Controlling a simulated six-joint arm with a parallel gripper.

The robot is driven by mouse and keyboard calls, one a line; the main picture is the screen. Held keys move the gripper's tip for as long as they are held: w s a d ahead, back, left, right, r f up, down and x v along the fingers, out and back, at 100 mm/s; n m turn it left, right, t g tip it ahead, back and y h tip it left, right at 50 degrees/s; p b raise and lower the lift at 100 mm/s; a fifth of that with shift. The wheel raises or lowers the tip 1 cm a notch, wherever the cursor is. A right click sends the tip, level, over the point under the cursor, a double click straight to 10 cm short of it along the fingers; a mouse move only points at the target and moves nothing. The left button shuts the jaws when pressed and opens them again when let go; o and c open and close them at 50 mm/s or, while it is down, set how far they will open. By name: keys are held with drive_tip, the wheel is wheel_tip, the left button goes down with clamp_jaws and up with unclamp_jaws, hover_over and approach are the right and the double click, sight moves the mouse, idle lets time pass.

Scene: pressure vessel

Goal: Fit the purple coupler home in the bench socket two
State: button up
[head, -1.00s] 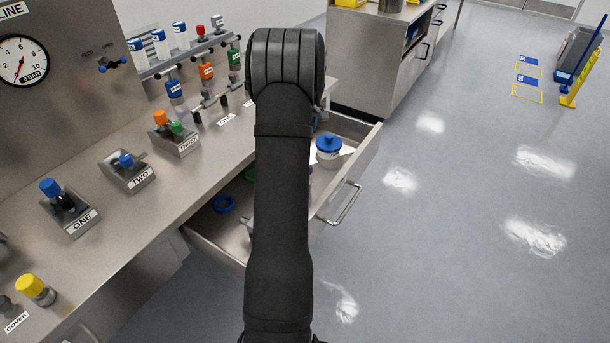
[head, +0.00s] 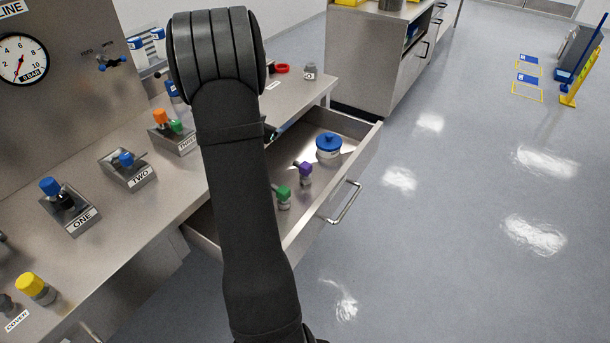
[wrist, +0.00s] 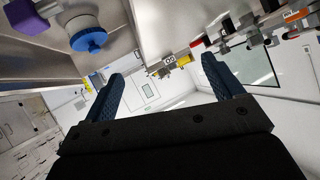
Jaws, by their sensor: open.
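The purple coupler (head: 305,170) stands in the open drawer, beside a green-topped coupler (head: 283,194). Its purple top also shows at the upper left of the wrist view (wrist: 28,18). Bench socket two (head: 130,172) is a grey holder labelled TWO on the bench, with a blue-topped part (head: 127,159) at it. My gripper (wrist: 165,75) is open in the wrist view, its blue-grey fingers apart with nothing between them. In the head view my arm hides most of the gripper, which is near the drawer's back edge, away from the purple coupler.
A blue-lidded jar (head: 329,146) stands in the drawer behind the purple coupler. Holder ONE (head: 70,208) and holder THREE (head: 174,136) flank socket two. A yellow-capped part (head: 36,289) is at the bench's near left. The drawer (head: 345,175) juts out over clear floor.

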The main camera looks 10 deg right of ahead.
drive_tip(key=s+f+m+g+h, duration=0.2)
drive_tip(key=s+f+m+h, duration=0.15)
drive_tip(key=s, duration=0.55)
drive_tip(key=n+h, duration=0.2)
approach(301, 164)
drive_tip(key=shift+m, duration=0.25)
drive_tip(key=shift+x, duration=4.55)
drive_tip(key=shift+r, duration=0.1)
drive_tip(key=c, duration=1.8)
drive_tip(key=shift+c, duration=0.2)
drive_tip(key=shift+s+a+r, duration=0.1)
drive_tip(key=shift+s+r, duration=0.15)
drive_tip(key=shift+r, duration=0.05)
drive_tip(key=s+a+r, duration=0.3)
drive_tip(key=s+r, duration=0.4)
drive_tip(key=s, duration=0.5)
drive_tip(key=shift+s+r, duration=0.25)
drive_tip(key=shift+s, duration=0.15)
